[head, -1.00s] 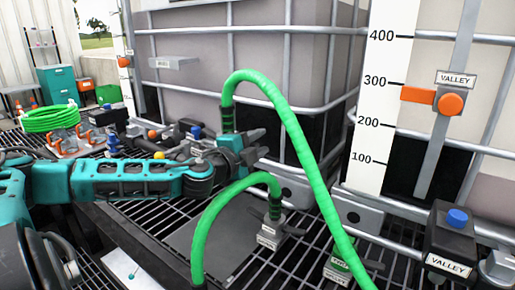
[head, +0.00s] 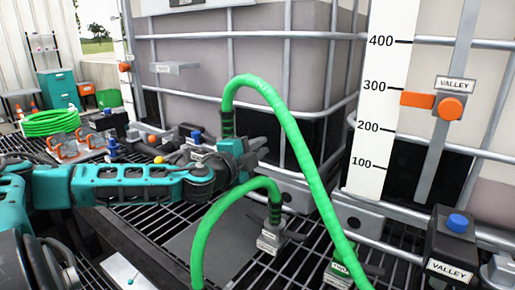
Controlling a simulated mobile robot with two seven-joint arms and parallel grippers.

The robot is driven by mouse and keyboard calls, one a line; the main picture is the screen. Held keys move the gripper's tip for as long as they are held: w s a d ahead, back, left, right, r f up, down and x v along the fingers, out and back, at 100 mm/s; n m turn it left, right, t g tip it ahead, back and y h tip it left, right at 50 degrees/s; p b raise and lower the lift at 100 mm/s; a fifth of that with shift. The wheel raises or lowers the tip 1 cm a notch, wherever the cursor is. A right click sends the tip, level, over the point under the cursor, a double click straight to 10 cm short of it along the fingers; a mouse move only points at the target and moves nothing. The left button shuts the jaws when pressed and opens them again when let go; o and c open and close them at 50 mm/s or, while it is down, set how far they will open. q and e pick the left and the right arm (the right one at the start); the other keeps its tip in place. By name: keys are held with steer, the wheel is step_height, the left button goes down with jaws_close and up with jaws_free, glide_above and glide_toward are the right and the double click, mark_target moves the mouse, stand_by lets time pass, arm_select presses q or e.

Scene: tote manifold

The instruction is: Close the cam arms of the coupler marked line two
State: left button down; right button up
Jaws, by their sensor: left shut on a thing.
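My left gripper (head: 254,151) is at the black-cuffed end of the tall green hose (head: 292,125), in the middle of the head view. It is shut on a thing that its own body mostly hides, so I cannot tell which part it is. The coupler below that hose end is hidden too. A second coupler (head: 269,240) stands on the grating below, with a lower green hose (head: 222,206) rising from it and dark arms at its side. A third labelled coupler (head: 340,271) is partly behind the tall hose. Their labels are too small to read. My right gripper is not in view.
Caged totes (head: 270,62) stand behind the grating. A level scale (head: 381,100) and a black VALLEY box (head: 452,240) with a blue knob are at the right. A coiled green hose (head: 50,123) lies at the far left. The two hose arches cross the space right of my gripper.

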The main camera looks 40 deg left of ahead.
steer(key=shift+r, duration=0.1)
arm_select(q)
steer(key=shift+s+a+r+n+p, duration=0.1)
steer(key=shift+a+r+n+p, duration=0.45)
steer(key=shift+n+p, duration=1.4)
steer(key=shift+a+r+n+p, duration=0.5)
steer(key=shift+n+p, duration=1.15)
steer(key=shift+n, duration=0.45)
steer(key=shift+s+a+r+n+p, duration=0.1)
steer(key=shift+a+r+n+p, duration=0.4)
steer(key=shift+n+p, duration=1.45)
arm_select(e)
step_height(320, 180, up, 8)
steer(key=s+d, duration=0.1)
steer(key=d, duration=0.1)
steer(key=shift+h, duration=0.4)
arm_select(q)
steer(key=c, duration=1.2)
jaws_free()
steer(key=shift+r, duration=0.1)
